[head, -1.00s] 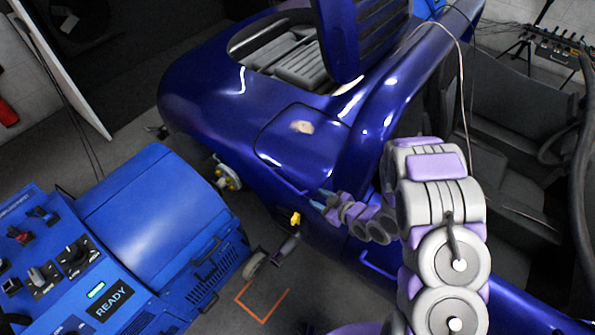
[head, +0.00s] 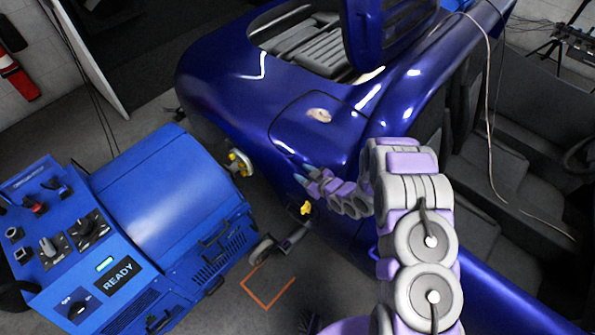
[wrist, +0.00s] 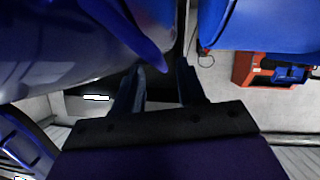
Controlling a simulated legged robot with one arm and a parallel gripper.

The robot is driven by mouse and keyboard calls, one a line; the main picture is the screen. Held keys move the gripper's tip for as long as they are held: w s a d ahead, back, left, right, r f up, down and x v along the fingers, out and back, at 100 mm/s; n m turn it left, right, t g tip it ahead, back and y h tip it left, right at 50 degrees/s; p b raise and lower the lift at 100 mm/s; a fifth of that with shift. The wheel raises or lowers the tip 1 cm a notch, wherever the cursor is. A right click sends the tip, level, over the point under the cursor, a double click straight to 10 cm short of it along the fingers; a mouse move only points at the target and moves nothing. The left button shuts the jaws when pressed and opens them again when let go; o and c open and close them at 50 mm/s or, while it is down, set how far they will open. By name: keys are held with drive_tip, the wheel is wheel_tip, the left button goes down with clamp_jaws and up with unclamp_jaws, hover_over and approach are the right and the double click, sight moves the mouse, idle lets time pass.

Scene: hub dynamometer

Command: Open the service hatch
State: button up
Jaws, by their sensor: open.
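The service hatch (head: 292,132) seems to be the outlined dark blue panel on the car's flank, with a pale patch near its upper edge. It looks shut and flush with the body. My gripper (head: 307,173) is at the panel's lower edge, with bluish fingertips pointing at the bodywork. In the wrist view my gripper (wrist: 162,80) is open, its two dark fingers apart. A narrow blue strip (wrist: 145,45), perhaps the hatch's pull, runs down from the upper left and ends between or just beyond the fingertips. I cannot tell whether they touch.
A blue dynamometer console (head: 165,215) with a READY sign stands left of the car. A yellow part (head: 306,208) and an orange floor marking (head: 268,290) lie below the hatch. The raised engine lid (head: 390,40) stands above. An orange-red box (wrist: 262,70) shows in the wrist view.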

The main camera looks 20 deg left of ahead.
sight(299, 171)
drive_tip(key=shift+x, duration=2)
drive_tip(key=shift+s, duration=0.1)
drive_tip(key=shift+c, duration=0.2)
clamp_jaws()
